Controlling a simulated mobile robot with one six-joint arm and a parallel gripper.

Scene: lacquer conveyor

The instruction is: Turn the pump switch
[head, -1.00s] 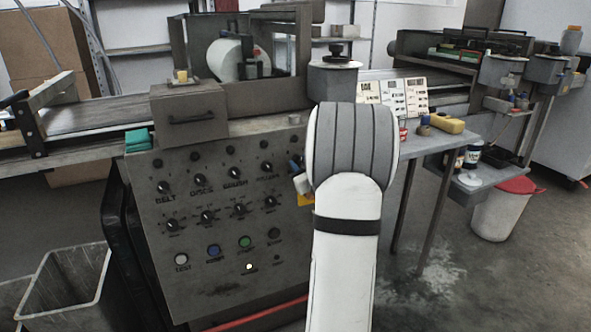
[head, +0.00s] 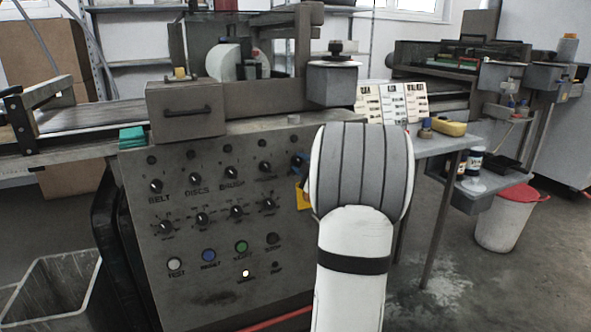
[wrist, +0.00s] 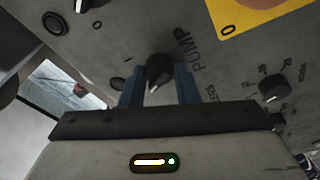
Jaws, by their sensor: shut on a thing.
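The pump switch (wrist: 159,68) is a dark rotary knob with a pale pointer, beside the printed word PUMP on the grey panel. In the wrist view, the two blue fingers of my gripper (wrist: 158,82) stand on either side of this knob and are shut on it. In the head view, a small blue part of my gripper (head: 298,161) shows at the panel's upper right.
The control panel (head: 211,282) has several other knobs and a row of buttons close by. A yellow plate (wrist: 248,14) is next to the switch. A side table (head: 450,143) stands right of the panel, and a bin (head: 62,290) at the lower left.

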